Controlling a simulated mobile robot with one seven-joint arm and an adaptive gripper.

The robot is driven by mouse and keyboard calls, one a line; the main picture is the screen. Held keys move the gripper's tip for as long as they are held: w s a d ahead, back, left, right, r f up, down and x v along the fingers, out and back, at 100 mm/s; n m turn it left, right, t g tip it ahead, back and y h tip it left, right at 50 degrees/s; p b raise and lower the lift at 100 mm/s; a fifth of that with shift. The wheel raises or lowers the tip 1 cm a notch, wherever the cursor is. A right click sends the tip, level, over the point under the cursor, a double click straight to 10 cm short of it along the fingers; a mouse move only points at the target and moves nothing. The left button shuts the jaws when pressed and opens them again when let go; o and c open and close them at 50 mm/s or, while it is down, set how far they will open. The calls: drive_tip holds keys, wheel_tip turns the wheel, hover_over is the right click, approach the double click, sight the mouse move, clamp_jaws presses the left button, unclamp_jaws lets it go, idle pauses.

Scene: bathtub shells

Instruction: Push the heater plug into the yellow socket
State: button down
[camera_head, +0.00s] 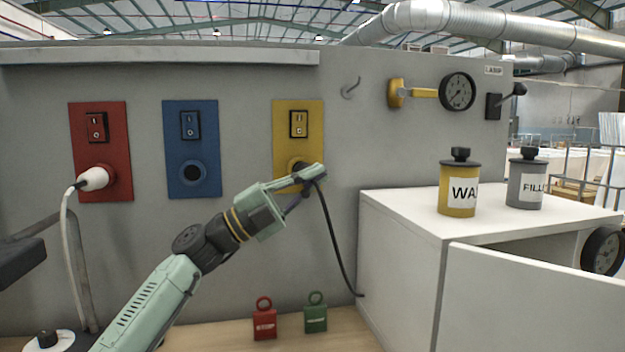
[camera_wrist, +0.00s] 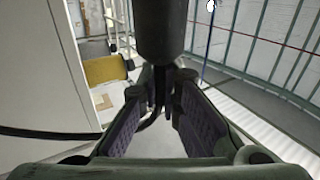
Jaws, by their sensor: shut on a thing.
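The yellow socket panel (camera_head: 313,116) is on the grey wall, with a switch above and a round socket below. My gripper (camera_head: 316,174) is in front of that socket and partly hides it. It is shut on the dark heater plug (camera_wrist: 165,30), which shows as a thick cylinder at the top of the wrist view, beyond the padded fingers (camera_wrist: 160,105). The black cable (camera_head: 333,232) hangs from the gripper down to the white cabinet. The plug's tip is hidden, so I cannot tell whether it is in the socket or just in front of it.
A red panel (camera_head: 78,140) holds a white plug (camera_head: 94,179); a blue panel (camera_head: 177,155) has an empty socket. The white cabinet (camera_head: 400,250) at right carries a yellow canister (camera_head: 447,204) and a grey canister (camera_head: 527,168). Red (camera_head: 264,324) and green (camera_head: 316,318) tags stand below.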

drive_tip(key=shift+w+a+r+p, duration=0.15)
drive_tip(key=shift+w+p, duration=0.25)
drive_tip(key=shift+w, duration=0.3)
drive_tip(key=shift+w+a+f+p, duration=0.15)
drive_tip(key=shift+w+p, duration=0.25)
drive_tip(key=shift+w, duration=0.25)
drive_tip(key=c, duration=1.7)
unclamp_jaws()
